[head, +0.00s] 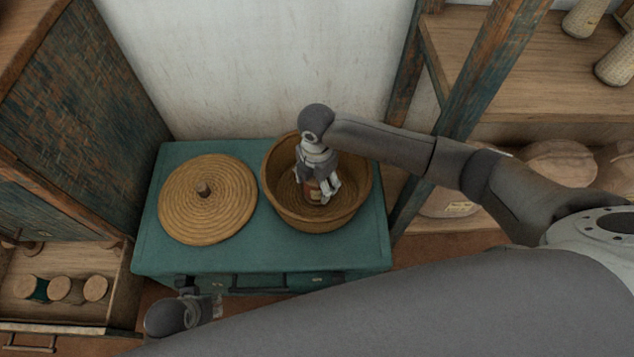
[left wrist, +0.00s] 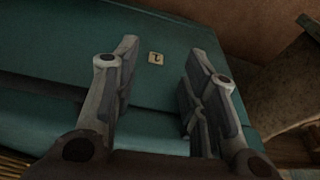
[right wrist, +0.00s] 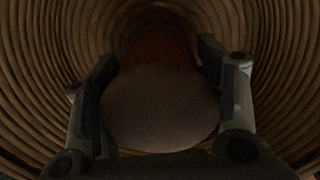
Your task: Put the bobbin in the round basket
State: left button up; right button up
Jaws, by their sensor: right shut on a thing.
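The round basket (head: 275,197) is a coiled brown bowl on the right part of a teal cabinet top. My right gripper (head: 321,191) points down inside it, shut on the bobbin (head: 314,194). In the right wrist view the bobbin (right wrist: 160,108) shows its broad round end between the fingers, with the coiled basket wall (right wrist: 35,75) all round. Whether the bobbin touches the basket floor cannot be told. My left gripper (left wrist: 155,88) is open and empty, facing the teal cabinet; in the head view it is low at the cabinet's front.
A round coiled lid (head: 225,205) with a knob lies left of the basket on the teal cabinet (head: 250,256). An open drawer (head: 60,314) with several bobbins is at lower left. Wooden shelves (head: 500,75) stand at right. A wall closes off the back.

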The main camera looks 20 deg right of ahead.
pick_arm(q)
jog(key=shift+r, duration=0.25)
pick_arm(e)
jog(key=shift+f, duration=0.2)
jog(key=shift+f, duration=0.1)
jog(key=o, duration=1.2)
jog(key=shift+r, duration=0.4)
pick_arm(q)
jog(key=s+f+p, duration=0.3)
jog(key=f, duration=0.6)
jog(key=shift+s+a+f+g, duration=0.2)
jog(key=shift+f+g, duration=0.1)
pick_arm(e)
notch_tip(320, 180, up, 12)
jog(key=shift+f, duration=0.25)
